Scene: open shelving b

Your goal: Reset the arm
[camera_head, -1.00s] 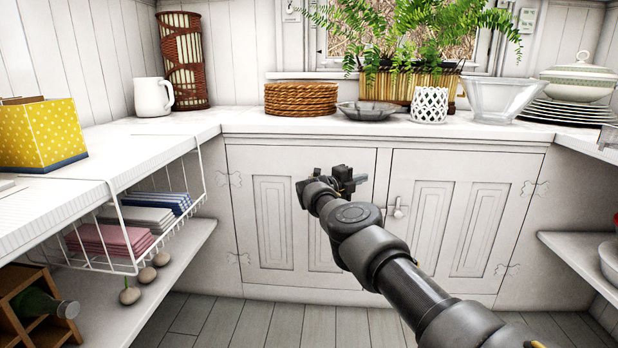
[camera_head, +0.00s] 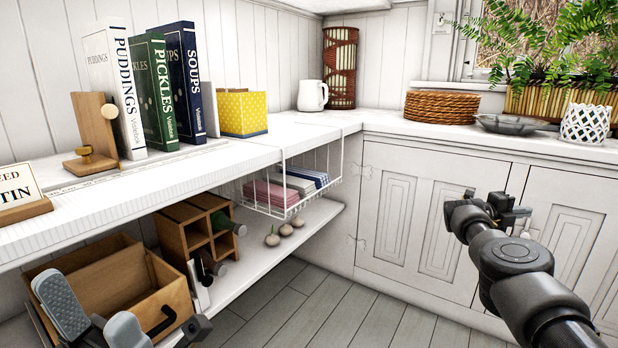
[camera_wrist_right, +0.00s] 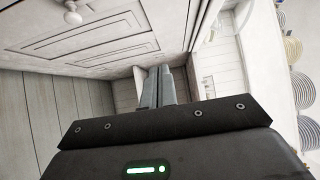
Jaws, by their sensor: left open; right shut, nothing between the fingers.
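My right arm reaches in from the lower right in the head view, with its dark gripper (camera_head: 500,206) in front of the white cabinet doors (camera_head: 420,215). In the right wrist view the two grey fingers (camera_wrist_right: 163,86) lie together, shut with nothing between them. My left gripper (camera_head: 96,314) shows at the lower left of the head view. Its two grey fingers are spread apart and empty, in front of a wooden box (camera_head: 172,290) on the lower shelf. Whether it touches the box I cannot tell.
The left counter (camera_head: 225,158) holds upright books (camera_head: 155,92), a wooden bookend (camera_head: 95,135) and a yellow box (camera_head: 243,112). Below are a bottle rack (camera_head: 185,225) and a wire basket (camera_head: 290,207) with folded cloths. Woven mats (camera_head: 441,107) lie on the back counter. The floor (camera_head: 300,290) between is clear.

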